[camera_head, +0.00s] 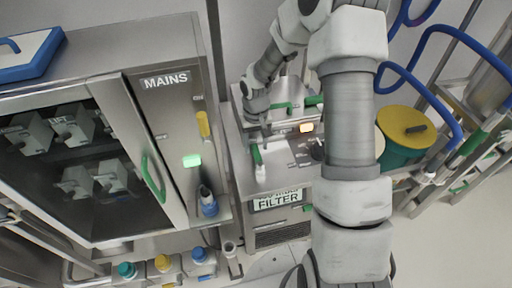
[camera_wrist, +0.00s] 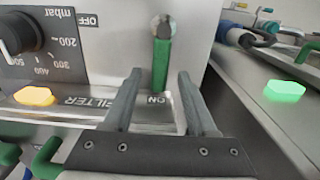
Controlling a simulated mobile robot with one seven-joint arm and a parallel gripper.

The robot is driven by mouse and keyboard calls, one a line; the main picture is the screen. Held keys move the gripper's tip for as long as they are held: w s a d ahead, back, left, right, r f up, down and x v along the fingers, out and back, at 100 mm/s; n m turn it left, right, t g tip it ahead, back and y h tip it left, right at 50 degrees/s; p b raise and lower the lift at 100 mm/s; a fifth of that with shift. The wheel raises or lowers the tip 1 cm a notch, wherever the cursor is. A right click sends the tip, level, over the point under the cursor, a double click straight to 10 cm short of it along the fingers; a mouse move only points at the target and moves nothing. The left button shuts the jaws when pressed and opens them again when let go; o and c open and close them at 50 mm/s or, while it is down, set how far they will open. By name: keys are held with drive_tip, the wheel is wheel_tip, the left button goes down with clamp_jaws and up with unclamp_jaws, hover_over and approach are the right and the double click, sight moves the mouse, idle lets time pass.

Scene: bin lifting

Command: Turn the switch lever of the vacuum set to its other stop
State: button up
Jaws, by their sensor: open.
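The vacuum set (camera_head: 282,180) is a grey metal cabinet with a sloping top panel in the head view. Its switch lever (camera_wrist: 162,60) is green and hangs from a round pivot in the wrist view, its free end pointing toward the ON label (camera_wrist: 157,99). The OFF label (camera_wrist: 88,19) is up and to the left. My gripper (camera_wrist: 160,75) is open, and the lever's free end appears between its two fingertips, with gaps on both sides. The lever also shows in the head view (camera_head: 257,155), just below my gripper (camera_head: 265,132). Contact is not visible.
An orange lamp (camera_wrist: 34,96) and a black knob with an mbar scale (camera_wrist: 18,34) lie left of the lever. The MAINS cabinet (camera_head: 165,110), with a lit green lamp (camera_head: 192,161), stands close on the left. A green drum with yellow lid (camera_head: 405,128) is right.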

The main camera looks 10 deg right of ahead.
drive_tip(key=shift+f, duration=0.85)
clamp_jaws()
idle(0.9)
